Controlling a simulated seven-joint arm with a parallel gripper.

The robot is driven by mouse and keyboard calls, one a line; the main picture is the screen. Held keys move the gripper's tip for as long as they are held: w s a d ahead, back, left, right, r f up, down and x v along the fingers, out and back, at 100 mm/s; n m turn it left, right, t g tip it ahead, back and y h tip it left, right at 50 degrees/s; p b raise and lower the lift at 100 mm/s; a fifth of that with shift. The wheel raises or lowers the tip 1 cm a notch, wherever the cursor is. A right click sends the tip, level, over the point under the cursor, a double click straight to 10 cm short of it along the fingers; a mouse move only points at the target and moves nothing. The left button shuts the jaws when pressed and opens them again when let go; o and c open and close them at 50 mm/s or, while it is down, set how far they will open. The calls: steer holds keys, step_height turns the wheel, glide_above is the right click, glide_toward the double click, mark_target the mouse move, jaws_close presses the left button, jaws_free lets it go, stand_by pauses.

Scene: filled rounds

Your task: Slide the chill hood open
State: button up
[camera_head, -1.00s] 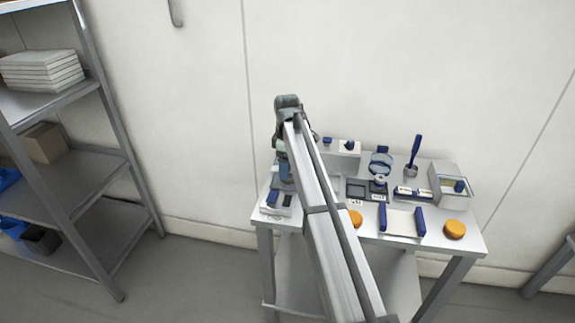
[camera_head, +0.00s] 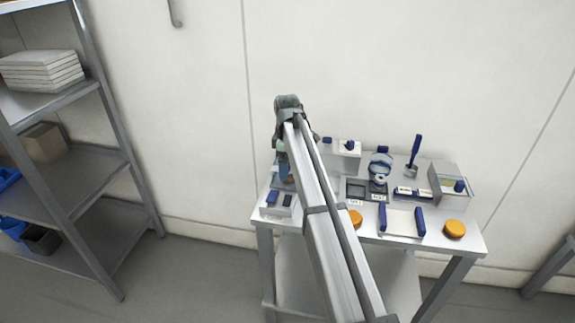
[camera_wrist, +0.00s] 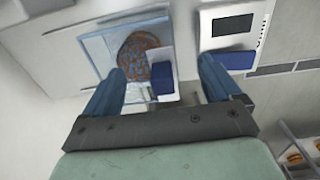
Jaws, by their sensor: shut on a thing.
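The chill hood shows in the wrist view as a clear, pale-framed pane (camera_wrist: 97,52) with a brown-orange round (camera_wrist: 140,55) behind it. A blue handle (camera_wrist: 161,71) on a white mount stands at the pane's edge. My gripper (camera_wrist: 162,68) has its two blue fingers on either side of this handle and is shut on it. In the head view my gripper (camera_head: 284,170) is low at the left end of the table, and my arm hides most of what it holds.
A white panel with a dark screen (camera_wrist: 232,27) is close beside the right finger. The table (camera_head: 440,242) also holds a glass-topped box (camera_head: 447,183), orange rounds (camera_head: 455,229) and a blue-handled tray (camera_head: 401,222). A metal shelf (camera_head: 75,185) stands at left, apart from the table.

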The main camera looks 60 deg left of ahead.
steer(key=shift+w+a+f, duration=0.35)
steer(key=shift+a+f, duration=0.05)
steer(key=shift+f, duration=0.05)
steer(key=c, duration=0.5)
steer(key=shift+w+a, duration=2.75)
steer(key=shift+w, duration=0.15)
steer(key=shift+w+a, duration=0.55)
steer(key=shift+w, duration=0.05)
steer(key=o, duration=0.7)
steer(key=shift+a, duration=0.1)
steer(key=shift+w, duration=0.15)
steer(key=shift+c, duration=0.5)
steer(key=shift+a+r, duration=0.1)
steer(key=shift+r, duration=0.1)
